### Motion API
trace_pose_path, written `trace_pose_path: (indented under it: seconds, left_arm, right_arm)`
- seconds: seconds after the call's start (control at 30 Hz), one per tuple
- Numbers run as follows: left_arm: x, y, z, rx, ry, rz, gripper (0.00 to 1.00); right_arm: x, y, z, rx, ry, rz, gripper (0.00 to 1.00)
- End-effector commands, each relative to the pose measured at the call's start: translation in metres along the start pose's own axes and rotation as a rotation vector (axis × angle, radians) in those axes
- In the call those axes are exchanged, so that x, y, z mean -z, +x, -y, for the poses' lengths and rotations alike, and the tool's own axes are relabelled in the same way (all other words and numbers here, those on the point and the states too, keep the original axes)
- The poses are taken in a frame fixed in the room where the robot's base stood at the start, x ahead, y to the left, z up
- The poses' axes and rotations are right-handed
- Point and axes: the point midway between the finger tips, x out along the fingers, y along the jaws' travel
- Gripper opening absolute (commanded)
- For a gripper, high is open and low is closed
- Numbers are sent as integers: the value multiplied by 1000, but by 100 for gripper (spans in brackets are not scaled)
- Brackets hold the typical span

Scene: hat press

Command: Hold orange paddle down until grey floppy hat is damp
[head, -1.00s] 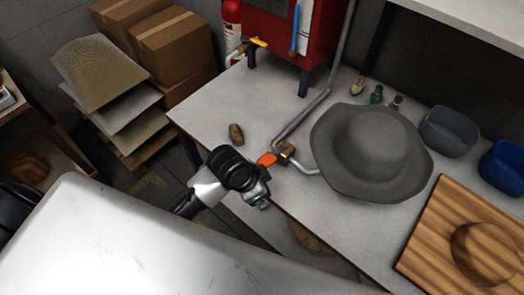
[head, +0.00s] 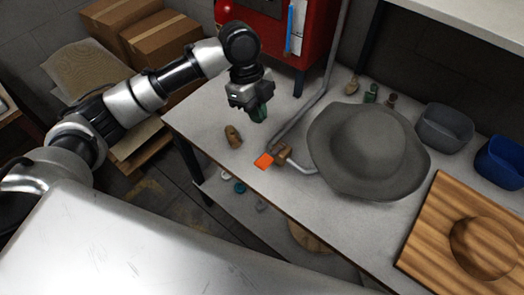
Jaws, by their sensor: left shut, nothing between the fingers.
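The grey floppy hat (head: 365,150) rests brim down on the right part of the table, over the end of a bent metal pipe. The small orange paddle (head: 264,161) sticks out from a brass valve (head: 281,153) on that pipe, near the table's front edge. My left gripper (head: 258,112) is shut and empty above the table, up and left of the paddle and apart from it. Nothing touches the paddle. I cannot tell from the picture whether the hat is damp. My right gripper is out of view.
A brown wooden piece (head: 233,135) lies left of the paddle. A red machine (head: 270,35) stands behind my left gripper.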

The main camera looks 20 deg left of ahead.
Motion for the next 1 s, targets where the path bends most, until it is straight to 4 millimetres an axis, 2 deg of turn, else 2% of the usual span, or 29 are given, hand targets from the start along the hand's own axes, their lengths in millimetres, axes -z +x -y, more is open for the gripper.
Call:
trace_pose_path:
  seconds: [0.17,0.47,0.57,0.77,1.0]
  left_arm:
    - [-3,-8,0,-12,19,3,0]
    - [-3,-8,0,-11,18,2,0]
    - [-3,-2,0,-13,17,2,0]
    - [-2,29,-1,-16,18,1,0]
    - [-2,81,-2,-15,16,1,0]
  right_arm:
    - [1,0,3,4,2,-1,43]
    - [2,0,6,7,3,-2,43]
    - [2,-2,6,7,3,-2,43]
    - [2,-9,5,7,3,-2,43]
    - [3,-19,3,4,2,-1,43]
